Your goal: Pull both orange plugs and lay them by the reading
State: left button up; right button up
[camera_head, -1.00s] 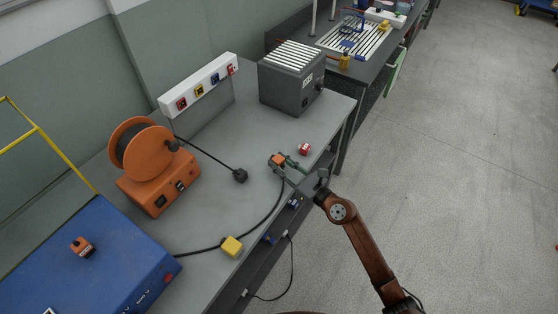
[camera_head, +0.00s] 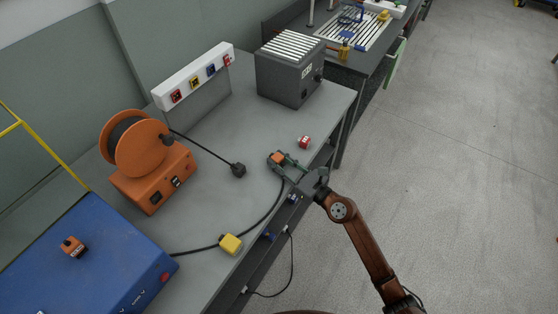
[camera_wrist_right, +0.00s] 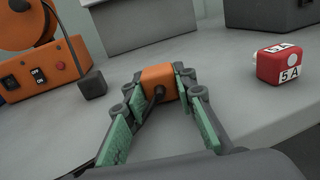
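One orange plug (camera_head: 278,158) is at the tips of my right gripper (camera_head: 284,164), above or on the grey bench near its front edge. In the right wrist view the plug (camera_wrist_right: 158,76) fills the gap between the green-padded fingers (camera_wrist_right: 159,80), with a pad against each side. A black cable leaves its near face. I cannot tell whether it touches the bench top. A second orange block (camera_head: 74,247) with a lettered front sits on the blue box (camera_head: 100,262). A red-and-white block (camera_head: 304,142), marked 5 A in the wrist view, stands beyond the gripper. My left gripper is out of view.
An orange cable reel (camera_head: 140,155) stands left, its black plug (camera_head: 238,169) lying mid-bench. A white socket strip (camera_head: 195,75) and grey box (camera_head: 290,78) stand behind. Bench space between the black plug and grey box is clear.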

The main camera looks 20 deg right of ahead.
jog(key=o, duration=0.5)
jog(key=shift+s, duration=0.1)
jog(key=shift+v, duration=5.9)
jog(key=shift+d, duration=0.15)
